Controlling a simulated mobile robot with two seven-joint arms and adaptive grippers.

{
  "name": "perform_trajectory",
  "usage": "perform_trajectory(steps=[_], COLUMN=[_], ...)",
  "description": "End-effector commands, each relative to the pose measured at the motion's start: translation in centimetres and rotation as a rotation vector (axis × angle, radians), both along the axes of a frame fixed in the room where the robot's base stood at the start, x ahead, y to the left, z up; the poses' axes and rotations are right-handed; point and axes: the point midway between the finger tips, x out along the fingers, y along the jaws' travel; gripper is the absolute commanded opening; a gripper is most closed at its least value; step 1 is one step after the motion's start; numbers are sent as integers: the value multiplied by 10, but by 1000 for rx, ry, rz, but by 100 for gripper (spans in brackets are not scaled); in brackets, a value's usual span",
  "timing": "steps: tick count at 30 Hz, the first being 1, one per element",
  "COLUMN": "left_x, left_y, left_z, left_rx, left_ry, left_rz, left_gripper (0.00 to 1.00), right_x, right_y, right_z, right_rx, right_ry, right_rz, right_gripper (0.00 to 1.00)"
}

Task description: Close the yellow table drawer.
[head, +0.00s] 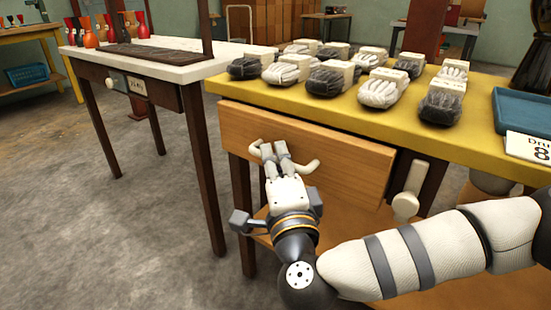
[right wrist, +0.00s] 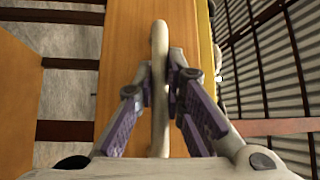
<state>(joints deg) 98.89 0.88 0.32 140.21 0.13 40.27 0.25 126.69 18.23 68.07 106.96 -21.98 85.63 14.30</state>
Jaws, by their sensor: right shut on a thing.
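The yellow table (head: 340,121) stands at the right in the head view. Its drawer (head: 345,165) has a plain orange wooden front just under the tabletop. I cannot tell from here how far it stands out. A pale curved handle (head: 310,167) is fixed on this front; in the right wrist view it is a long bar (right wrist: 160,60) against the wood. My right gripper (head: 269,155) is shut on the handle, with a finger pad on each side of it in the right wrist view (right wrist: 161,85). My left gripper is not in view.
Several black and white shoe-like items (head: 378,93) and a blue tray (head: 527,112) stand on the yellow tabletop. A pale knob (head: 405,206) is right of the drawer front. A white-topped table (head: 170,68) stands at left; grey floor (head: 70,200) is clear there.

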Motion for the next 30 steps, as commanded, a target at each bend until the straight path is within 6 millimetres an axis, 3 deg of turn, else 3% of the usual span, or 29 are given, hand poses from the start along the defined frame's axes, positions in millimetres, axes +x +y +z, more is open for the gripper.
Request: perform_trajectory(steps=[9,19,20,22,30], left_x=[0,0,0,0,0], left_y=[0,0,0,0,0], left_z=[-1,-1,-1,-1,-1], left_rx=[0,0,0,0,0], left_ry=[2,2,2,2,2], left_rz=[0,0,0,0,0], left_gripper=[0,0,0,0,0], right_x=[33,38,38,39,39], right_y=[-24,-28,-29,-29,-29], right_z=[0,0,1,1,1], right_rx=[-4,-2,-2,-2,0], right_ry=[-1,-1,-1,-1,-2], right_rz=[-2,-5,-6,-7,-9], right_gripper=[0,0,13,29,31])
